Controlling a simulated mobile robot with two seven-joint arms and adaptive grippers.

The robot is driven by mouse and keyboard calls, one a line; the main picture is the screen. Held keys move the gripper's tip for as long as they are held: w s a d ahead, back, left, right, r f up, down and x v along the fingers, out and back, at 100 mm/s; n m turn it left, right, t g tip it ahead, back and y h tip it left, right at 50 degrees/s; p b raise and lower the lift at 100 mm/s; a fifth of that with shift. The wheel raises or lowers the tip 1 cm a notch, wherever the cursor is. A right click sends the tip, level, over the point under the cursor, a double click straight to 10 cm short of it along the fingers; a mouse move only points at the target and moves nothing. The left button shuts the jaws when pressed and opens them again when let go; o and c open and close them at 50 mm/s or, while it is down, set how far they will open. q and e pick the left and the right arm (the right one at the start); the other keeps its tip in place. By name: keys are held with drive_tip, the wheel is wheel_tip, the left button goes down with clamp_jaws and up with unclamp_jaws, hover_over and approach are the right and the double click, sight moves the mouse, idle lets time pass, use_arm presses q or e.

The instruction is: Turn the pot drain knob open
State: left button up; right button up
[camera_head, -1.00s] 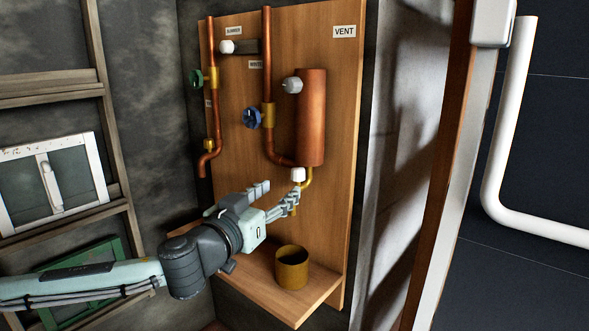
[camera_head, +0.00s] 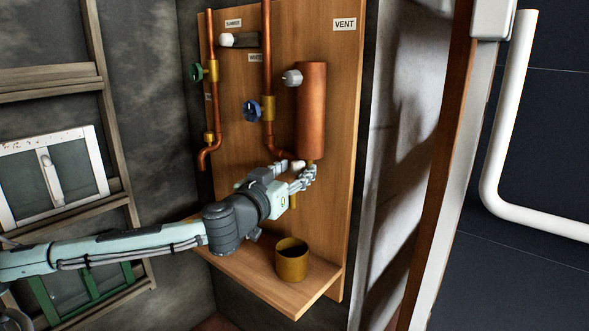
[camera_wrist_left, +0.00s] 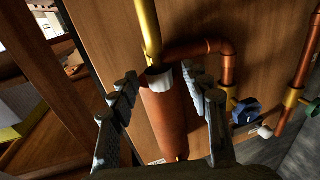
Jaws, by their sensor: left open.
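The copper pot (camera_head: 311,110) is mounted upright on the wooden panel, with a white knob high on its side. The white drain knob (camera_head: 298,165) is at its lower end, partly hidden by my left gripper (camera_head: 295,171). The gripper is open, its fingers around the drain area. In the left wrist view, the white drain knob (camera_wrist_left: 160,80) lies between the spread fingertips (camera_wrist_left: 160,76), in front of the copper pot (camera_wrist_left: 168,120) and beside the brass drain pipe (camera_wrist_left: 148,30). I cannot tell whether the fingers touch it. My right gripper is not in view.
A brass cup (camera_head: 292,262) stands on the wooden shelf (camera_head: 312,297) below the drain. Left of the pot are copper pipes with a blue valve wheel (camera_head: 251,110) and a green one (camera_head: 196,72). A "VENT" label (camera_head: 344,24) is at the top right.

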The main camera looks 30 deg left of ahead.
use_arm(q)
drive_tip(key=shift+w, duration=0.2)
clamp_jaws()
idle(0.3)
